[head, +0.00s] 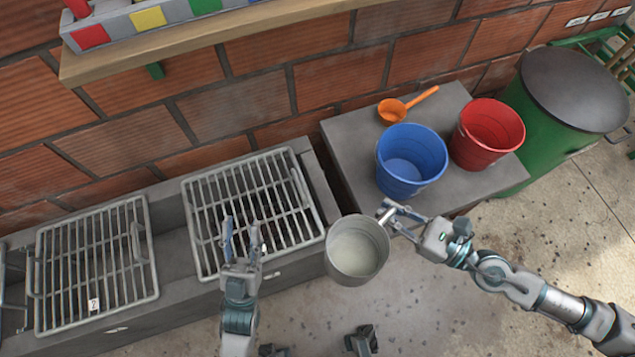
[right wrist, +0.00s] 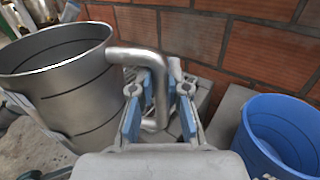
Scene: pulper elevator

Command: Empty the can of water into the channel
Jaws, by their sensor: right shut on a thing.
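The metal can (head: 357,252) is held out beside the right end of the channel, with pale liquid showing inside it in the head view. My right gripper (head: 384,213) is shut on the can's bent side handle. In the right wrist view, the can (right wrist: 62,85) stands to the left and the handle (right wrist: 155,75) passes between the fingers (right wrist: 158,112). The can looks about upright. The concrete channel (head: 283,272) runs along the wall, with metal grates (head: 252,210) over it. My left gripper (head: 240,245) is open and empty over the front of the right grate.
A blue bucket (head: 410,160), a red bucket (head: 487,133) and an orange scoop (head: 404,104) stand on a concrete block (head: 350,140) right of the channel. A green barrel (head: 573,95) stands further right. A wooden shelf (head: 200,40) juts from the brick wall. Another grate (head: 95,262) lies left.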

